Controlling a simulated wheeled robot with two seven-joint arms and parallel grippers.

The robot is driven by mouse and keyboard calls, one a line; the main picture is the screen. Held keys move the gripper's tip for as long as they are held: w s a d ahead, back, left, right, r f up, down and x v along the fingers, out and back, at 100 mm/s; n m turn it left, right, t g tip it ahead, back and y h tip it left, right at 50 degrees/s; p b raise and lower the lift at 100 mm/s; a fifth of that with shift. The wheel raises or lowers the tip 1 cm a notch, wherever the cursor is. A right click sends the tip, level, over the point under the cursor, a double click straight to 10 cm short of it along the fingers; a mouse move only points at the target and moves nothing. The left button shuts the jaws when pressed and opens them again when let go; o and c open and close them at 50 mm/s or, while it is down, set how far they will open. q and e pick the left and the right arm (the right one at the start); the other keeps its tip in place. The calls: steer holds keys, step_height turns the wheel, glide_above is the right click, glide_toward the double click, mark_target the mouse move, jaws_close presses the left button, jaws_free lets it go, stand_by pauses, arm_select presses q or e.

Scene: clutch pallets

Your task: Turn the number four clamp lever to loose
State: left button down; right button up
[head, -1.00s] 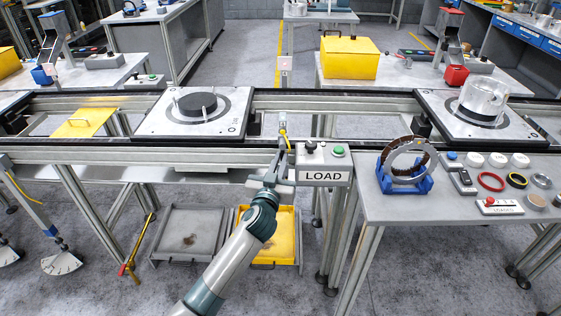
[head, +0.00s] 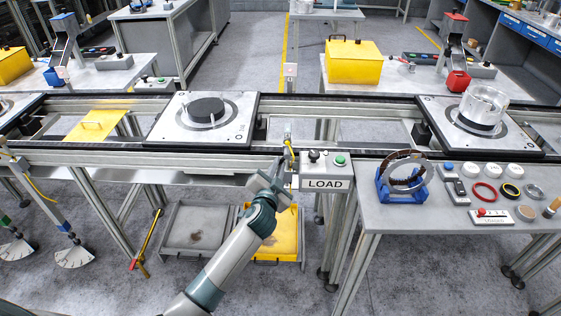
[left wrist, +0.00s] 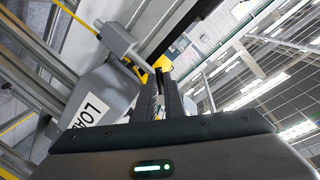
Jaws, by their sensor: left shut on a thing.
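My left gripper (head: 285,165) is in front of the conveyor rail, just left of the LOAD box (head: 325,184). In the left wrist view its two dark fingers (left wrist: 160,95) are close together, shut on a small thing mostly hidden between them. A yellow part (left wrist: 150,68) and a grey fitting (left wrist: 117,40) show just beyond the fingertips. I cannot read a number four on any lever. Two hanging levers with white fan-shaped dials, one lever (head: 45,208) over its dial (head: 75,257), stand at the lower left, away from the gripper. My right gripper is not in view.
A pallet (head: 165,130) with a black disc sits on the conveyor behind the gripper. The side table (head: 400,220) at right holds a blue ring stand and small parts. A grey tray (head: 195,215) and a yellow tray (head: 290,250) lie below the arm.

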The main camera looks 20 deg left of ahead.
arm_select(q)
steer(key=shift+s+a+r+m+g+y+p, duration=0.15)
steer(key=shift+r+m+y+p, duration=0.2)
steer(key=shift+m+p, duration=0.7)
steer(key=shift+w+a+r+m+g+y+p, duration=0.1)
steer(key=shift+r+m+g+y+p, duration=0.25)
steer(key=shift+m+p, duration=0.65)
steer(key=shift+s+a+r+m+y+p, duration=0.15)
steer(key=shift+r+m+p, duration=0.35)
steer(key=shift+m+p, duration=0.55)
steer(key=shift+w+m, duration=0.1)
steer(key=shift+m, duration=0.3)
steer(key=c, duration=1.8)
jaws_free()
steer(key=shift+c, duration=0.2)
steer(key=b+v, duration=0.4)
steer(key=v, duration=1.3)
